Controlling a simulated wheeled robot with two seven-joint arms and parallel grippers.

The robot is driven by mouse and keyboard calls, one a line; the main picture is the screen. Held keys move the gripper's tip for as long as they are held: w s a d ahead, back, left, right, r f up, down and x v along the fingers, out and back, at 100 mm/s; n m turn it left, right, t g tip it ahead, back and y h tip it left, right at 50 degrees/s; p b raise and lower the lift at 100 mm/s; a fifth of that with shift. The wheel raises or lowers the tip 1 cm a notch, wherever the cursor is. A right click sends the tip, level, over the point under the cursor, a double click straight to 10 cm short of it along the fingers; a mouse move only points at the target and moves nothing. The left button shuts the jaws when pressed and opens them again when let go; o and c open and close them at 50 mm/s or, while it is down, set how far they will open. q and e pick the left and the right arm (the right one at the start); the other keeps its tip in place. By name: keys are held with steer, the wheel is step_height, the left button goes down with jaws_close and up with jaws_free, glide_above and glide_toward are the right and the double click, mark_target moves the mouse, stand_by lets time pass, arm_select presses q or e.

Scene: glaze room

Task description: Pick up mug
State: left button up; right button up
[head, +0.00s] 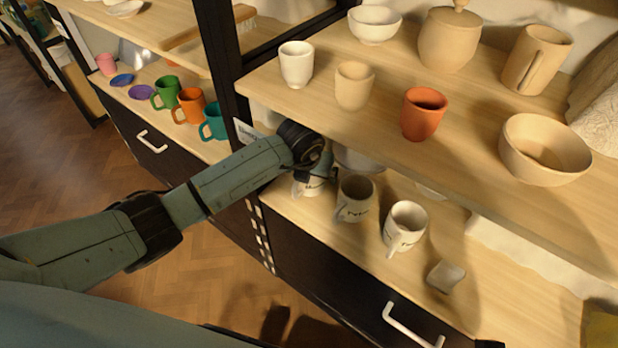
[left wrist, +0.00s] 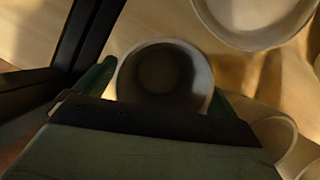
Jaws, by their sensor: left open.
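A pale mug with dark lettering (head: 309,188) stands on the lower shelf, partly hidden behind my left gripper (head: 318,170). In the left wrist view this mug (left wrist: 190,60) is seen from above, its round rim between the two fingers of my left gripper (left wrist: 160,88). The gripper is open, one finger on each side of the mug; whether they touch it I cannot tell. Two more lettered mugs, a greyish one (head: 355,200) and a white one (head: 404,226), stand to its right. My right gripper is not in view.
The upper shelf (head: 300,104) overhangs close to my left gripper and carries cups, bowls and a jar. A dark post (head: 222,65) stands to the left. A bowl (left wrist: 256,40) is close by in the left wrist view. A small pale block (head: 446,277) lies further right.

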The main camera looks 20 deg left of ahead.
arm_select(q)
steer(key=c, duration=1.2)
steer(key=shift+r, duration=0.15)
steer(key=shift+r, duration=0.15)
steer(key=shift+r+p, duration=0.55)
steer(key=shift+r, duration=0.2)
steer(key=s, duration=0.2)
steer(key=s+p, duration=0.1)
steer(key=s, duration=0.2)
steer(key=s+p, duration=0.1)
steer(key=s, duration=0.2)
steer(key=shift+s+d+f, duration=0.15)
steer(key=shift+s+d, duration=0.1)
steer(key=shift+s+d+f, duration=0.1)
steer(key=shift+s+d, duration=0.05)
steer(key=shift+s, duration=2.25)
steer(key=shift+s+d, duration=0.1)
steer(key=shift+s, duration=2.25)
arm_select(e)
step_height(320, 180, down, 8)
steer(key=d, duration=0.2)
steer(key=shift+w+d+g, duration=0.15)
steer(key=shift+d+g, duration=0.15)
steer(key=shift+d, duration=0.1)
